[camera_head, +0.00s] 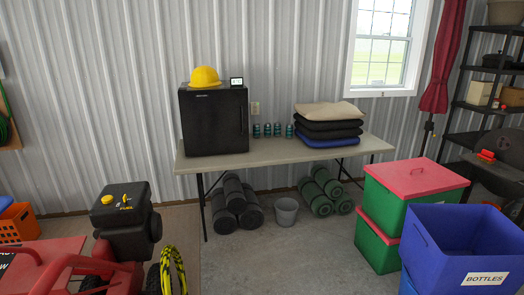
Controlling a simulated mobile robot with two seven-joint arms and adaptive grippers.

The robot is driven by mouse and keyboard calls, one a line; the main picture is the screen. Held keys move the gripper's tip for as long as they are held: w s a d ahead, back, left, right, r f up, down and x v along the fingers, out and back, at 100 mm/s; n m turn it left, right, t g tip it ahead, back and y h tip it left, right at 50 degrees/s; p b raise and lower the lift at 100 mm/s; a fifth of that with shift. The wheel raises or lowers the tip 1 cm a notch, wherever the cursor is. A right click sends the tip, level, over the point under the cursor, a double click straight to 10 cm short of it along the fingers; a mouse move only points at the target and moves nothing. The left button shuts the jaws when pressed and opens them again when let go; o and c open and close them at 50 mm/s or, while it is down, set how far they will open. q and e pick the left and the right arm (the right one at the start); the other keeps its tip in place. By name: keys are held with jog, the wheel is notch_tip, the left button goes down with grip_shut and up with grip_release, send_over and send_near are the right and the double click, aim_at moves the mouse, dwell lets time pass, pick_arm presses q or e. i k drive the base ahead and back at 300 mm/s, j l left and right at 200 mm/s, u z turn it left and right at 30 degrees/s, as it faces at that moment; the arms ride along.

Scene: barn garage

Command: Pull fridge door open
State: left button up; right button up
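A small black fridge (214,121) stands on the left part of a folding table (272,153) against the corrugated wall. Its front door faces me and looks shut, with a narrow vertical handle (243,119) near its right edge. A yellow hard hat (205,77) and a small device with a display (236,82) sit on top of it. Neither of my grippers shows in the head view.
Folded cushions (328,126) and several small jars (267,130) are on the table. Dark rolls (235,204) and a bucket (286,211) lie beneath. A red machine (60,268) stands front left; red-lidded green bins (413,182) and a blue bottle bin (440,240) stand right. The concrete floor between is clear.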

aim_at(214, 120)
jog(key=i+l, duration=0.1)
jog(key=i, duration=3.15)
jog(key=j+u, duration=0.05)
jog(key=j, duration=0.05)
